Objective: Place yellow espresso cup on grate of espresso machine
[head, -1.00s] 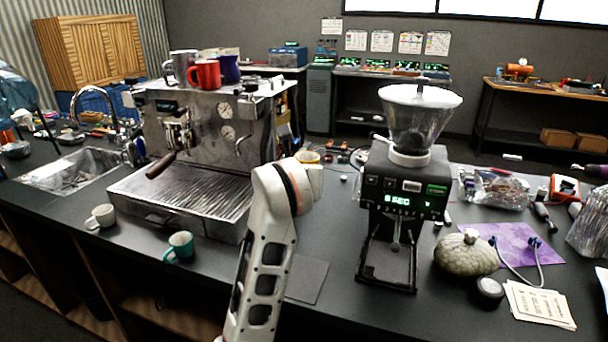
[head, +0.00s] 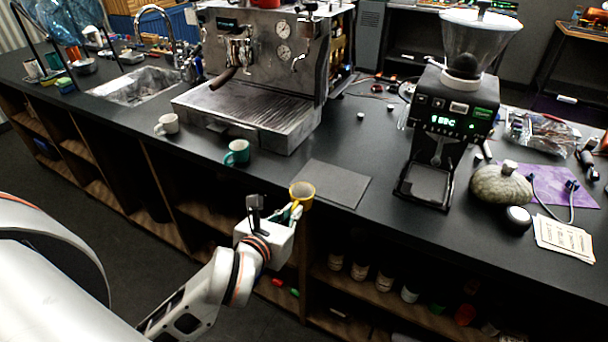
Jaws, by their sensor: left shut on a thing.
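My left gripper (head: 293,208) is shut on the yellow espresso cup (head: 302,192) and holds it at the counter's front edge, near a dark mat. The cup looks upright with its open top showing. The espresso machine (head: 262,60) stands further back on the counter, to the left of the cup. Its ribbed metal grate (head: 240,104) is bare, below a portafilter with a dark handle. My right gripper is not in view.
A white cup (head: 167,124) and a teal cup (head: 237,152) stand in front of the machine. A dark mat (head: 335,183) lies on the counter. A coffee grinder (head: 447,125) stands to the right. A sink (head: 135,86) is at the left. Open shelves lie below the counter.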

